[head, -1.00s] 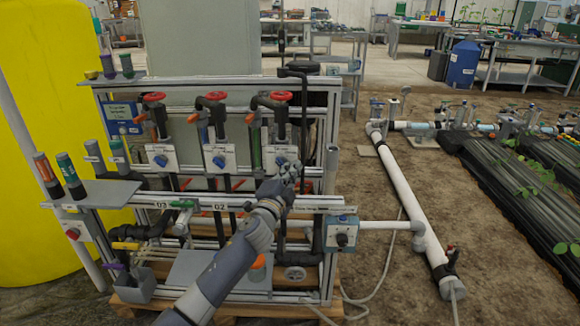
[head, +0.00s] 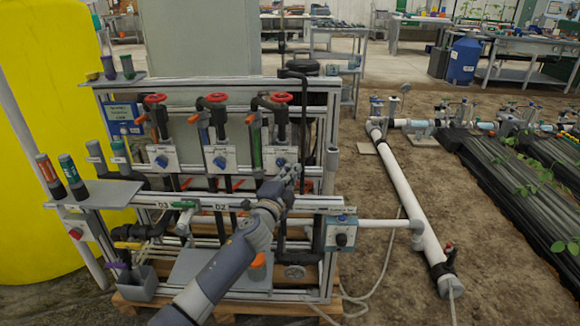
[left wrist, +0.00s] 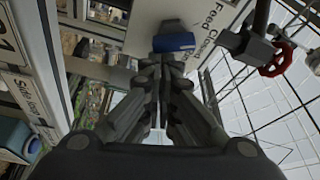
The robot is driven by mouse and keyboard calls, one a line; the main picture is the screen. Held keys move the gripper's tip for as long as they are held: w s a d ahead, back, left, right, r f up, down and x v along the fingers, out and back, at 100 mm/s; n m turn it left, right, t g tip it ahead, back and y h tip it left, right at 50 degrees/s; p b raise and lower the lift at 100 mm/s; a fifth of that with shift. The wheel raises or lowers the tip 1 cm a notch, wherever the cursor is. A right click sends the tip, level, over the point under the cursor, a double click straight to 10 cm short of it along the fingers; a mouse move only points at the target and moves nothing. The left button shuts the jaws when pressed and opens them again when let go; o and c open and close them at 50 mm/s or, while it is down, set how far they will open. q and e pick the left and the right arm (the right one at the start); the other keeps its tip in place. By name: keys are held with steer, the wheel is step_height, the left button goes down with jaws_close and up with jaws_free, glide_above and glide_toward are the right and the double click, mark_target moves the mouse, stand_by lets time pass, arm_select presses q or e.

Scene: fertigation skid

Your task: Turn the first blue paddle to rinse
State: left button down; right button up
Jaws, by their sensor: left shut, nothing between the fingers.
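Three blue paddles sit on white plates in a row across the skid: a left one (head: 161,161), a middle one (head: 219,161) and a right one (head: 281,162). My left gripper (head: 293,171) is at the right paddle, just right of and below it in the head view. In the left wrist view a blue paddle (left wrist: 174,42) on its white plate lies just beyond my fingertips (left wrist: 163,66). The fingers are shut with nothing between them. I cannot tell whether they touch the paddle. The printing on the plate is partly readable, with "Feed". My right gripper is out of view.
Red handwheels (head: 281,97) stand above the plates; one also shows in the left wrist view (left wrist: 275,58). A metal rail (head: 240,203) runs below the paddles, under my forearm. A blue-grey switch box (head: 342,232) is at its right end. A yellow tank (head: 35,215) stands left.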

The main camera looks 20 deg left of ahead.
arm_select(q)
steer(key=shift+a+f+m+p, duration=0.1)
steer(key=shift+m+p, duration=0.5)
steer(key=shift+p, duration=0.35)
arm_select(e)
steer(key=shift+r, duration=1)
arm_select(q)
steer(key=shift+f+m+g+p, duration=0.1)
steer(key=shift+m+g+p, duration=0.2)
steer(key=shift+m+p, duration=0.15)
steer(key=shift+a+f+m+p, duration=0.15)
steer(key=shift+m+p, duration=0.3)
steer(key=shift+p, duration=0.3)
steer(key=shift+m+g+p, duration=0.3)
steer(key=shift+m+p, duration=0.2)
steer(key=shift+p, duration=0.1)
steer(key=shift+f+m+p, duration=0.1)
steer(key=shift+m+p, duration=0.2)
steer(key=shift+a+f+p, duration=0.1)
steer(key=shift+f+p, duration=0.2)
steer(key=shift+p, duration=0.3)
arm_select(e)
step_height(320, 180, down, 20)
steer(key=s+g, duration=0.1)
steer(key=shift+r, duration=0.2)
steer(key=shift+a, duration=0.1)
